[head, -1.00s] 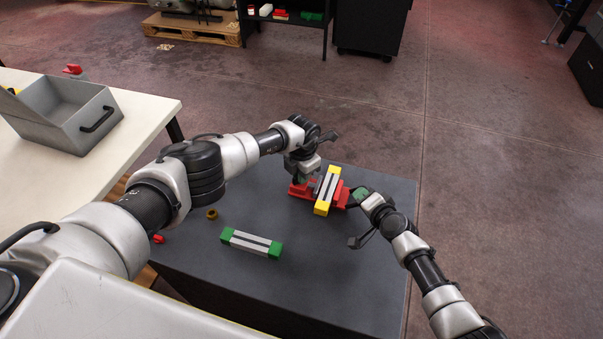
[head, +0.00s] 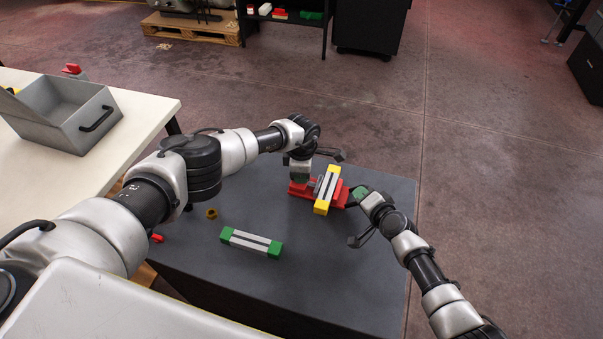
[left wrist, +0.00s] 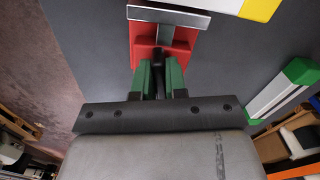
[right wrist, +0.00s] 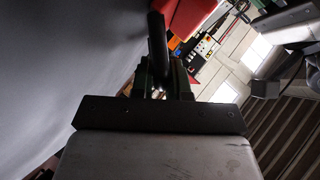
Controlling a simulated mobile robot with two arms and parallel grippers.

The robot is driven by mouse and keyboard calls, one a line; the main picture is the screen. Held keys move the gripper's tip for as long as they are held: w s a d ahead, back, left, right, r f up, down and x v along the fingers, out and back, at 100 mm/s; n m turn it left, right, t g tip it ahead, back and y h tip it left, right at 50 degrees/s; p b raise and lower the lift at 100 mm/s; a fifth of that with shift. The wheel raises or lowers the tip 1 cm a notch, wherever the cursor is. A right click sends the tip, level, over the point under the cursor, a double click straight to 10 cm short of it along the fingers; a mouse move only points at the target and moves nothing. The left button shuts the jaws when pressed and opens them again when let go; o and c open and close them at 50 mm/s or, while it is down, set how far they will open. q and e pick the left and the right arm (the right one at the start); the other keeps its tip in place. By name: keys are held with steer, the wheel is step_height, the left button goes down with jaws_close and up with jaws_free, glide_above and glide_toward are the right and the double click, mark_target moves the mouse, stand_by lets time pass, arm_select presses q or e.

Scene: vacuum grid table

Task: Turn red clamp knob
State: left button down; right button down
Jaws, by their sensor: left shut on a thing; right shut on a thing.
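The red clamp (head: 339,198) lies on the dark table, with a yellow-ended grey block (head: 322,207) across its middle. The clamp also shows in the left wrist view (left wrist: 185,52), with a grey metal jaw plate. My left gripper (head: 300,177) is at the clamp's left end. In the left wrist view its green fingers (left wrist: 160,75) are shut on a small black part at the red end. My right gripper (head: 359,194) is at the clamp's right end. In the right wrist view its fingers (right wrist: 160,80) are shut on a black bar (right wrist: 157,42) beside the red body (right wrist: 193,15). The knob's shape is mostly hidden.
A green-ended grey block (head: 251,242) and a small brown ring (head: 211,213) lie on the dark table (head: 320,270). A small red piece (head: 157,238) is near its left edge. A white table (head: 150,105) with an open grey box (head: 62,120) stands at left.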

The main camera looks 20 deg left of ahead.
arm_select(q)
steer(key=shift+m, duration=0.3)
steer(key=c, duration=1.2)
jaws_free()
steer(key=shift+o, duration=0.2)
step_height(320, 180, up, 12)
steer(key=shift+a, duration=0.1)
